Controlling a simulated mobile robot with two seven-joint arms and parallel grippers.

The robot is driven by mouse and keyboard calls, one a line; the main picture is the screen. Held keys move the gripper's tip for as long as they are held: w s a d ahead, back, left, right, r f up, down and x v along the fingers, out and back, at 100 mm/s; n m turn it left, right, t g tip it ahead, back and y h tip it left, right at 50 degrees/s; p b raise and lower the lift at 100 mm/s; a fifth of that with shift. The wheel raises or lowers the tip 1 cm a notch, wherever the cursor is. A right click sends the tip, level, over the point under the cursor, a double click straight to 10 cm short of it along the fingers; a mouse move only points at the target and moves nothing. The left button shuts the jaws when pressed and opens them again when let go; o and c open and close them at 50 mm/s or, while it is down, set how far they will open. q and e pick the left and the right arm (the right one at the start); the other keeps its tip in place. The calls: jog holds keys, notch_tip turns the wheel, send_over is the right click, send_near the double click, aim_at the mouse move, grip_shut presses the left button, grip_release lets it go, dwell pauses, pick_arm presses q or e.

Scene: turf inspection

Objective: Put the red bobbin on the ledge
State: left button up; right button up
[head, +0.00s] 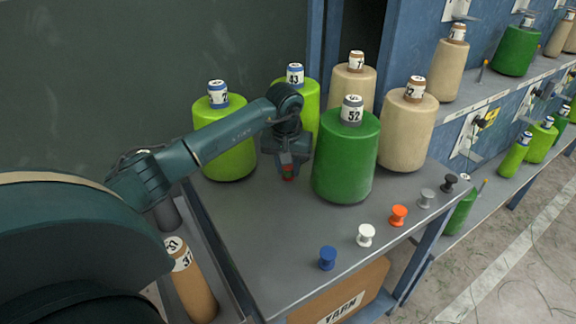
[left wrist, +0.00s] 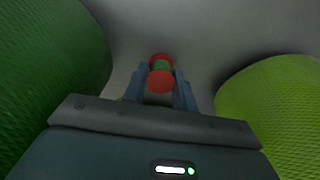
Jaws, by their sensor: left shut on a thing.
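My left gripper (head: 288,172) points down over the grey tabletop, between the lime-green cones and the dark green cone. It is shut on the red bobbin (head: 289,179), of which only a small red part shows below the fingers. In the left wrist view the red bobbin (left wrist: 161,82) sits between the fingertips (left wrist: 160,88), with two red flanges and a green middle. I cannot tell whether it touches the table. Which surface is the ledge is unclear; a grey shelf (head: 474,92) runs along the blue rack at the right. My right gripper is not in view.
The grey table (head: 262,252) bears several large yarn cones, including a dark green one (head: 345,160) close to the gripper. Blue (head: 327,258), white (head: 366,235), orange (head: 398,215), grey and black bobbins line its right edge. The table's front left is clear.

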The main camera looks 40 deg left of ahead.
pick_arm(q)
jog(key=shift+f, duration=0.15)
jog(key=o, duration=0.9)
jog(key=shift+o, duration=0.2)
